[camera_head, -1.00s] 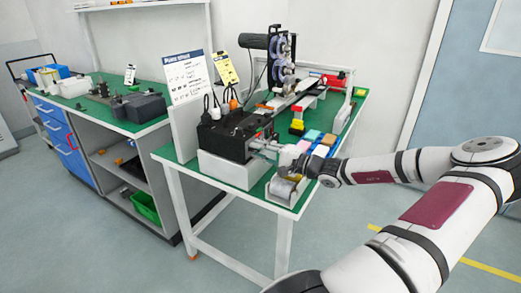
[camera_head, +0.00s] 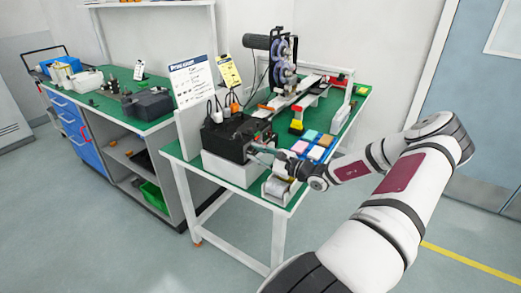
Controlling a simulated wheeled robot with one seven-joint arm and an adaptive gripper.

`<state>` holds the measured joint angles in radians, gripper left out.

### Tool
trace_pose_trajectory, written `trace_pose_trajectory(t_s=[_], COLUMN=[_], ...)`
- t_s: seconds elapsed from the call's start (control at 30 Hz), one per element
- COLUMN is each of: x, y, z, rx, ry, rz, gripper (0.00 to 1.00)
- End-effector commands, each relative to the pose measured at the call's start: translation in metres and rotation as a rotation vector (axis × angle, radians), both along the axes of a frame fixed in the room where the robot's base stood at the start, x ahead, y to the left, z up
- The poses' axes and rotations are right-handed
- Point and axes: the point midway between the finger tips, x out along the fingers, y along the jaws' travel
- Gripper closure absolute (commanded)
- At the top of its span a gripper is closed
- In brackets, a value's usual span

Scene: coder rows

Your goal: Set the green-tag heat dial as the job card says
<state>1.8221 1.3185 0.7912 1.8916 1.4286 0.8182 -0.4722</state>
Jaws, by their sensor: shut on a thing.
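My gripper (camera_head: 262,150) reaches in from the right to the front of a black machine box (camera_head: 228,138). The box stands on a white block near the front of the green-topped table. The gripper is shut at the box's front face. The heat dial and its green tag are too small to tell apart, and the gripper hides part of that face. A white job sheet (camera_head: 193,80) and a yellow card (camera_head: 228,69) stand upright behind the box. Their text is too small to read, and I cannot tell which is the job card.
A roll in a holder (camera_head: 278,188) sits at the table's front corner, just below my gripper. Coloured pads (camera_head: 318,153) lie to the right. A wheel machine (camera_head: 284,62) stands behind. A second bench (camera_head: 110,108) is at the left.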

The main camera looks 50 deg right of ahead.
Motion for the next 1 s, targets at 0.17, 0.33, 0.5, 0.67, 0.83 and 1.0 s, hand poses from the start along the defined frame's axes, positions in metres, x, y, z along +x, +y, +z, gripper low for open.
trace_pose_trajectory(t_s=[0.17,0.33,0.5,0.67,0.83,1.0], x=[-0.0008,-0.0009,-0.0005,-0.0004,-0.0002,0.0], y=[0.0001,0.0,-0.0001,-0.0003,-0.0004,-0.0006], z=[0.0026,0.002,0.0017,0.0014,0.001,0.0007], rx=[0.165,0.326,0.485,0.63,0.763,0.863], ry=[0.014,0.027,0.039,0.05,0.06,0.067], rz=[0.001,0.0,-0.001,0.0,0.0,-0.001], gripper=[1.0,1.0,1.0,1.0,1.0,1.0])
